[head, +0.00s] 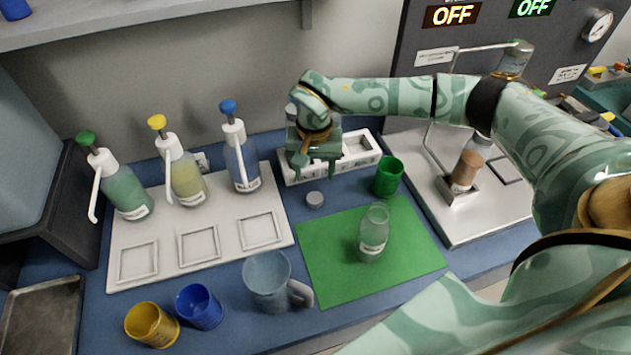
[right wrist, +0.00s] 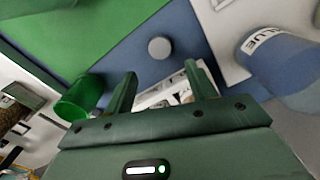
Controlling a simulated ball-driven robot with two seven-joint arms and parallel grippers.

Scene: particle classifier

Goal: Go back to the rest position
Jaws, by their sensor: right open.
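My right gripper (head: 315,168) hangs over the white rack at the back of the blue bench, in the head view. In the right wrist view its two fingers (right wrist: 163,82) are apart with nothing held between them. A small grey cap (head: 315,199) lies on the blue surface just in front of it, and it also shows in the right wrist view (right wrist: 159,48). My left gripper is not in view.
A clear bottle (head: 373,233) stands on the green mat (head: 320,270). A green cup (head: 388,176) is right of the gripper; a blue pump bottle (head: 241,160) is left. The white rack (head: 357,151) lies beneath. A jug (head: 268,280) stands in front.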

